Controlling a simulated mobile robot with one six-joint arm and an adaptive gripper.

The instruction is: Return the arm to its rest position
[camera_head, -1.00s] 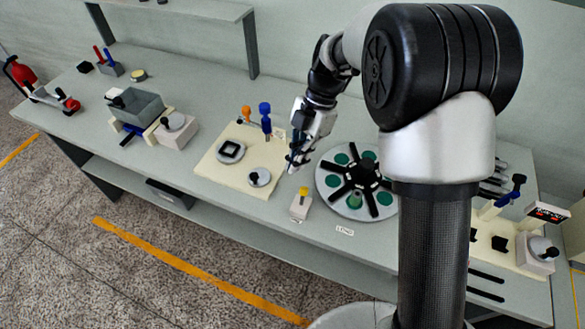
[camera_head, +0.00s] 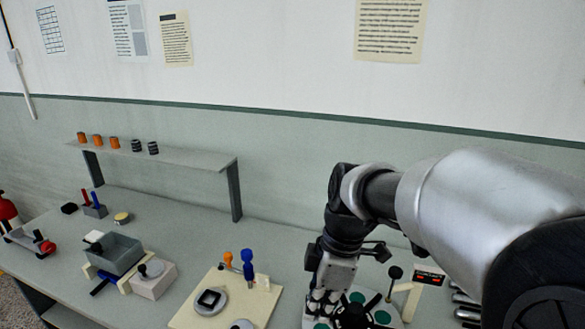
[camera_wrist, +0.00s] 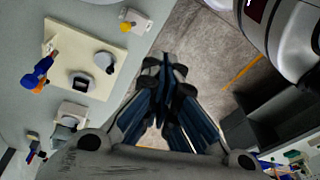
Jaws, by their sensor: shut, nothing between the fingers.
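Part of the round plate is hidden behind my gripper and arm. My arm is bent and fills the right side of the head view.
Farther left is a grey bin (camera_head: 117,253). A shelf (camera_head: 170,155) with several small spools rises behind.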

